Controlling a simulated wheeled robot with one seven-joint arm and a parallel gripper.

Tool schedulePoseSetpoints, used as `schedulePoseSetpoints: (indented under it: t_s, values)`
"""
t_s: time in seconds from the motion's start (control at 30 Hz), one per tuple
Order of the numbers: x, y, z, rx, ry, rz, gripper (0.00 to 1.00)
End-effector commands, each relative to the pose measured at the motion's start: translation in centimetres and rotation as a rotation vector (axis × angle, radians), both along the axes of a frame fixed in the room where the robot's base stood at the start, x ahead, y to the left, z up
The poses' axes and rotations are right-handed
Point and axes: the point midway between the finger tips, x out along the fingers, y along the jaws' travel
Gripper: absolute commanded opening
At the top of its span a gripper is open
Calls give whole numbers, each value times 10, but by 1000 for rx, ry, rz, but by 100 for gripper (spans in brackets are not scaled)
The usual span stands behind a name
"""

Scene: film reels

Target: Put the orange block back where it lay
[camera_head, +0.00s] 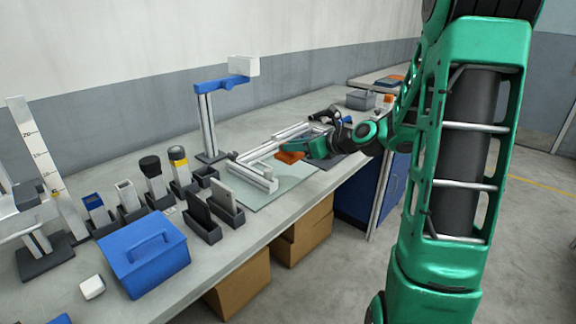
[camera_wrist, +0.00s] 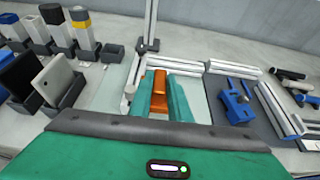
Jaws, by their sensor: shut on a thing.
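The orange block (camera_head: 290,157) is between the fingers of my gripper (camera_head: 305,152), above the pale glass-like mat (camera_head: 283,190) on the workbench. In the wrist view the orange block (camera_wrist: 159,90) sits between the two green fingers of my gripper (camera_wrist: 160,100), which is shut on it. Part of the block is hidden by the fingers. I cannot tell whether its underside touches anything below.
Silver rails (camera_head: 258,176) lie on the mat around the gripper. A stand with a blue arm (camera_head: 207,120) rises behind. Dark holders (camera_head: 203,222) and a blue box (camera_head: 143,255) stand to the left. A blue clamp (camera_wrist: 236,102) lies right in the wrist view.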

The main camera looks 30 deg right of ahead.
Motion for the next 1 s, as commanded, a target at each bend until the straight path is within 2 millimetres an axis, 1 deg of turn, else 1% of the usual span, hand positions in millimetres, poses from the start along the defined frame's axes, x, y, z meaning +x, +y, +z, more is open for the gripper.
schedulePoseSetpoints:
  t_s: [0.07, 0.13, 0.27, 0.7, 0.83, 1.0]
  values:
    - [0, -1, 2, -2, -2, 3, 0]
    - [2, -2, 0, -1, 0, 7, 0]
    - [14, -12, -11, 1, 1, 10, 0]
    - [65, -69, -57, 0, -1, 14, 0]
    - [74, -79, -65, -1, -1, 15, 0]
    - [76, -82, -71, -1, -1, 15, 0]
